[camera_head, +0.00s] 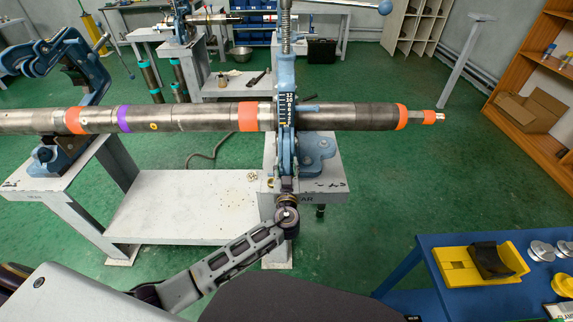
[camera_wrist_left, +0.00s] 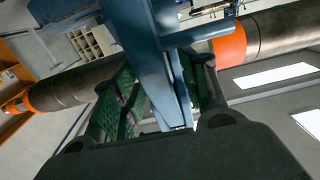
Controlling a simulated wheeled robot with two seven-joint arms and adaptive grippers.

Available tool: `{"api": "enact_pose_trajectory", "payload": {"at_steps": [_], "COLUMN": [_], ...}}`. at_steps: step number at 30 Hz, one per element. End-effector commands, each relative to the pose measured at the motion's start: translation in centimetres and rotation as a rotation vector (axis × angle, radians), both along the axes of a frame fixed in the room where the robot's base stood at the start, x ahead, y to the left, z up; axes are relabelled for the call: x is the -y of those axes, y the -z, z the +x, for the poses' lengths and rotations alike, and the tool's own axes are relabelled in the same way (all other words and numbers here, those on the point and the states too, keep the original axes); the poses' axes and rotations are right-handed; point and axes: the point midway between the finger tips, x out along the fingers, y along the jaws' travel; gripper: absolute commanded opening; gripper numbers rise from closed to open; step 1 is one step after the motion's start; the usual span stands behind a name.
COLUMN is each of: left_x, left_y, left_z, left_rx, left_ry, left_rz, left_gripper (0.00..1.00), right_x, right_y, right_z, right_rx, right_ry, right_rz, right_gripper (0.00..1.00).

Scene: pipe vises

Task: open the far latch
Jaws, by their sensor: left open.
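The blue pipe vise (camera_head: 286,75) on the right-hand stand stands upright around the long pipe (camera_head: 195,117), with a screw and handle on top and a dark scale. I cannot tell its latch apart from the other blue parts. My left gripper (camera_head: 286,187) is low at the front of this vise, just below the pipe; the wrist hides part of it. In the left wrist view its open fingers (camera_wrist_left: 168,85) stand on either side of a blue vise part (camera_wrist_left: 155,55); contact is unclear. My right gripper is not in view.
A second blue vise (camera_head: 62,55) at the left has its frame tilted beside the pipe. A blue table (camera_head: 420,270) with a yellow tray (camera_head: 455,270) is at lower right. Wooden shelves (camera_head: 540,75) stand at far right. Green floor is clear between them.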

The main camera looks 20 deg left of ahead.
Motion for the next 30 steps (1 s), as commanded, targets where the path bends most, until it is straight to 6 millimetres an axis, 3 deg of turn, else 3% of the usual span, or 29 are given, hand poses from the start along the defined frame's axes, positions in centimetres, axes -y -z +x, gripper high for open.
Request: {"api": "enact_pose_trajectory", "payload": {"at_steps": [7,17,30], "left_x": [0.00,-0.01,-0.01], "left_y": [0.03,0.02,-0.07], "left_z": [-0.01,-0.01,-0.04], "left_rx": [0.000,0.000,-0.005], "left_ry": [0.000,0.000,0.000], "left_rz": [0.000,0.000,-0.001], "left_gripper": [0.44,0.01,0.00], "right_x": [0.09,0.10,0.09], "right_y": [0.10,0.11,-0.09], "right_z": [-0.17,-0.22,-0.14], "right_rx": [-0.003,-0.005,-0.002], "right_ry": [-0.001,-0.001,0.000], "right_rz": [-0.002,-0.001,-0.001], "right_gripper": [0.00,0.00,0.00]}}
